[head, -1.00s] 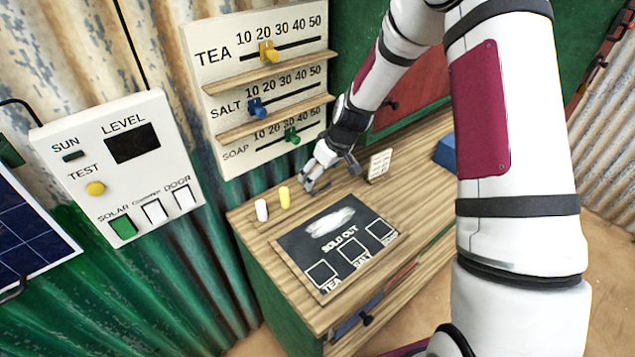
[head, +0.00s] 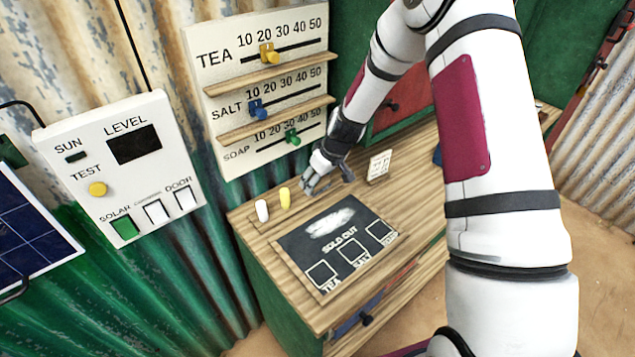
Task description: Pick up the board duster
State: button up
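I cannot make out a board duster for certain; it may be hidden under or behind my gripper. My gripper (head: 326,184) is low over the back of the wooden counter (head: 262,232), pointing down, behind the chalkboard (head: 306,252). Its fingers look spread apart, and I see nothing clearly held between them. Whether the fingertips touch the counter is unclear.
A white chalk (head: 262,210) and a yellow chalk (head: 285,198) stand left of my gripper. A small white card (head: 379,166) stands close on its right. The slider board (head: 232,90) rises behind. A blue object (head: 437,155) is mostly hidden by my arm.

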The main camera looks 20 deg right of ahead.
jog(key=shift+r, duration=0.1)
jog(key=shift+w+r, duration=0.1)
jog(key=shift+r, duration=0.45)
notch_tip(320, 180, up, 2)
jog(key=shift+b, duration=0.35)
jog(key=s, duration=0.5)
jog(key=s+r, duration=0.1)
jog(key=s, duration=1)
jog(key=shift+s+d+r+p, duration=0.1)
jog(key=shift+d+r+p, duration=0.15)
jog(key=shift+r+p, duration=0.1)
